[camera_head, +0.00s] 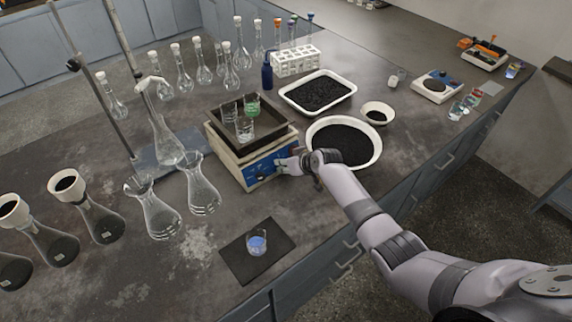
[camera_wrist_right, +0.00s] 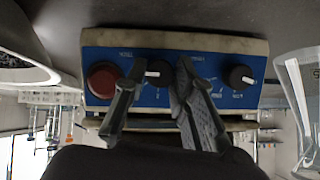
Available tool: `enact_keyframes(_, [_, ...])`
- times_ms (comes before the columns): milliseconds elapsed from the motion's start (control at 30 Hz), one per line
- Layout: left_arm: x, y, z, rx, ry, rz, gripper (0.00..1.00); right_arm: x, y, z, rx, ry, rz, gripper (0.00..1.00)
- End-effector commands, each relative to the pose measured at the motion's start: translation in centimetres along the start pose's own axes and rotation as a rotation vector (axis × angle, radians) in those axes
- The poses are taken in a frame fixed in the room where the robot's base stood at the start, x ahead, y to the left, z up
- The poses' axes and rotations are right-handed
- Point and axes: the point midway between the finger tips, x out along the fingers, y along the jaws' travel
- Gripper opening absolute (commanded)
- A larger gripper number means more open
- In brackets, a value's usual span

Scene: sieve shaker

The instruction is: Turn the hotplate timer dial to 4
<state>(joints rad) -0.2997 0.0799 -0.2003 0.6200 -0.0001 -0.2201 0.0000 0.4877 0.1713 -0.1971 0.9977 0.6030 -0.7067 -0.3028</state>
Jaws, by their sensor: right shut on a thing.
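The hotplate (camera_head: 238,172) is a beige box with a blue front panel, at the middle of the bench in the head view. In the right wrist view its blue panel (camera_wrist_right: 222,92) shows upside down, with a red button (camera_wrist_right: 102,80), a black middle dial (camera_wrist_right: 155,73) and another black dial (camera_wrist_right: 241,77). My right gripper (camera_head: 287,164) is at the panel; in the wrist view its fingers (camera_wrist_right: 156,80) are shut on the middle dial, one on each side. The dial's white mark shows between them. The fingers hide part of the scale, and the lettering is too blurred to read.
A dark pan (camera_head: 272,138) with beakers (camera_head: 244,128) stands on the hotplate. A large bowl of black grains (camera_head: 378,158) is close right of my gripper. Glass flasks (camera_head: 203,190) stand to the left. A beaker on a dark mat (camera_head: 240,262) is in front.

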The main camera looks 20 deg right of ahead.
Motion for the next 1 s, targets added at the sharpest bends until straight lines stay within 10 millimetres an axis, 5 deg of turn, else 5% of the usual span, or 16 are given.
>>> enact_keyframes(300, [0.01,0.02,-0.01,0.0,0.0,0.0,0.4,0.05,0.0,0.25,0.006,-0.005,-0.001,0.0])
enact_keyframes(333, [0.01,0.02,-0.01,0.0,0.0,0.0,0.4,0.05,0.0,0.25,0.006,-0.005,-0.002,0.25])
enact_keyframes(600, [0.0,0.01,-0.01,0.0,0.0,0.0,0.4,0.03,-0.02,0.13,0.004,-0.003,-0.001,0.43])
enact_keyframes(1000, [0.0,-0.09,0.16,-0.001,-0.001,-0.001,0.4,-0.26,0.03,0.06,0.002,-0.001,-0.001,0.44])
